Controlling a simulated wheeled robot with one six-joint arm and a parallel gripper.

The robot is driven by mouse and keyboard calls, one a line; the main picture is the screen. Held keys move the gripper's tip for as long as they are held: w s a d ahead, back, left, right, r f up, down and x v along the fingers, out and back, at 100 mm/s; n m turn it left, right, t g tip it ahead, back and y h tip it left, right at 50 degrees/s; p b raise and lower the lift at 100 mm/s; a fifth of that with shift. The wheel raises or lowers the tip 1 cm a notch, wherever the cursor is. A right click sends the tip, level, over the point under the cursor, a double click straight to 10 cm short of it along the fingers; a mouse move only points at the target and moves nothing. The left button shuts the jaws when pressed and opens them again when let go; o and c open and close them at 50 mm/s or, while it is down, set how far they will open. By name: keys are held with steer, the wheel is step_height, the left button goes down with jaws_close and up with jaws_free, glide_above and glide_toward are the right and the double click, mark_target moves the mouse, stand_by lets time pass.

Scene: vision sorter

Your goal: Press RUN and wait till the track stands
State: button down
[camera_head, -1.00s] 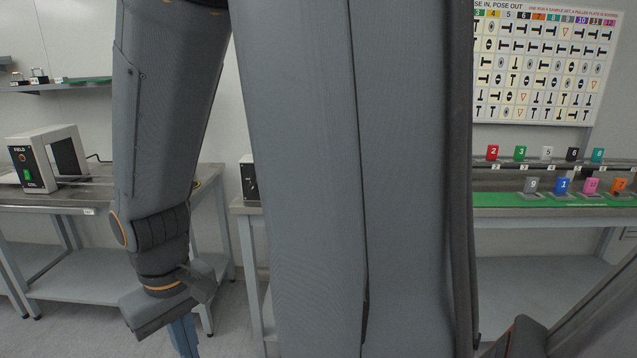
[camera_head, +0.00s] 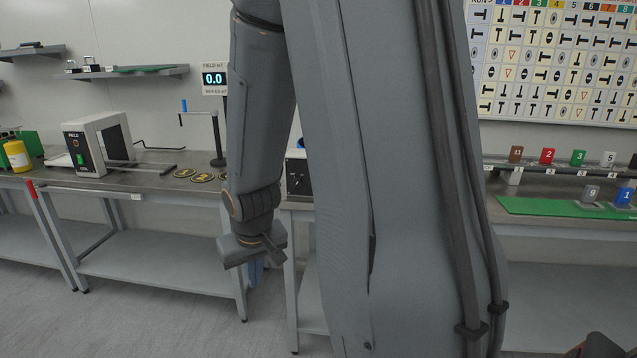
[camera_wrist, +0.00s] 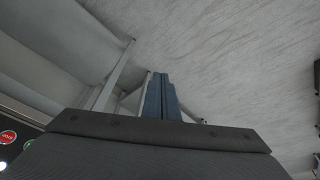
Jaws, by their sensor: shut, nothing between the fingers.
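My gripper (camera_head: 257,274) hangs fingers down beside the middle benches in the head view, with my arm above it. In the wrist view its blue-grey fingers (camera_wrist: 160,97) are together with nothing between them. A dark panel with a round red button (camera_wrist: 8,137) and a green button (camera_wrist: 28,146) shows at the lower left of the wrist view, partly cut off. Their lettering is too small to read surely. A dark-fronted box (camera_head: 298,176) on the bench is partly hidden by my arm. I cannot make out a RUN button or surely tell which thing is the track.
A bench at the right holds a rail of numbered blocks (camera_head: 547,156) and a green strip (camera_head: 540,207) under a wall chart (camera_head: 560,62). The left bench (camera_head: 95,187) carries a white frame-shaped device (camera_head: 98,140), a display (camera_head: 214,79) and yellow-black discs (camera_head: 203,177). The floor in front is clear.

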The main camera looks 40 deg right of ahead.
steer(key=w+d+m+t+p, duration=0.2)
steer(key=w+d+t, duration=0.1)
steer(key=w+d, duration=0.4)
steer(key=w+d+m+t+p, duration=0.1)
steer(key=w+d+t+p, duration=0.25)
steer(key=d, duration=0.55)
steer(key=s+d+r+m+t+p, duration=0.1)
steer(key=d+r+m+t+p, duration=0.2)
steer(key=d+t, duration=0.3)
steer(key=d+r, duration=0.1)
steer(key=d, duration=0.3)
steer(key=shift+s+r, duration=0.15)
steer(key=shift+d+t, duration=0.1)
steer(key=shift+t, duration=0.15)
steer(key=w+d+b, duration=0.2)
steer(key=w+d, duration=0.3)
steer(key=d, duration=0.1)
steer(key=shift+w+d+b, duration=0.3)
steer(key=shift+w+b, duration=0.05)
steer(key=shift+w, duration=0.05)
steer(key=shift+w+d, duration=0.1)
steer(key=shift+d, duration=0.05)
steer(key=shift+w+d, duration=0.2)
